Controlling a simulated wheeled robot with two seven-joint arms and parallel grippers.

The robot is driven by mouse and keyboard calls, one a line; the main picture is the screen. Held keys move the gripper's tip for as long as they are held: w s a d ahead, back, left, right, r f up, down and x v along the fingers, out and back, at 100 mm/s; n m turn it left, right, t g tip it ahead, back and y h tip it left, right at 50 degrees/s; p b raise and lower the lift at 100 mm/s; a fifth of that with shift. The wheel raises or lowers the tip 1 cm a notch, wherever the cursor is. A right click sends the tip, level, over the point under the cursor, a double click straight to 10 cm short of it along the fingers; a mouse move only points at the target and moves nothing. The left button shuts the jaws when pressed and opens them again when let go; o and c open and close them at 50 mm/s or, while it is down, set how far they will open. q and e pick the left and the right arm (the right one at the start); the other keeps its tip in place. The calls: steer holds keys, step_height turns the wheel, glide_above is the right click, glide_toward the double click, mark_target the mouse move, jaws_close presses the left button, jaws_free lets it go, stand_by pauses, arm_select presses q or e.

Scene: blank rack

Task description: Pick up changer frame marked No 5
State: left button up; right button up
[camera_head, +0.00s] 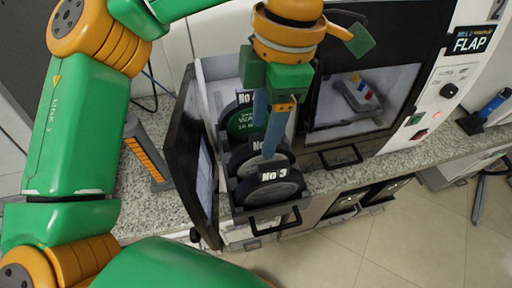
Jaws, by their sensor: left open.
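Several round changer frames stand upright, one behind another, in an open drawer-like rack (236,206). The front black frame reads No 3 (272,186). Behind it is a second dark frame (243,160), its label partly hidden by my gripper. Further back is a frame with a green face (238,121), its number also covered. No label reading No 5 is legible. My left gripper (263,138) is over the rack, its two blue fingers apart and pointing down, in front of the middle and rear frames in this view. It holds nothing visible. My right gripper is out of view.
A dark door panel (193,150) stands open left of the rack. To the right is a white machine marked FLAP (470,43) with a dark-framed window. An orange-striped grey block (148,152) is on the speckled counter at left. A blue bottle-like item (492,106) is far right.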

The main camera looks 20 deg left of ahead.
mark_target(261, 145)
arm_select(q)
steer(key=f, duration=0.5)
steer(key=shift+w+a+f+p, duration=0.1)
steer(key=shift+a+f+p, duration=0.1)
steer(key=shift+f+p, duration=0.15)
steer(key=shift+a+f, duration=0.15)
jaws_close()
stand_by(0.8)
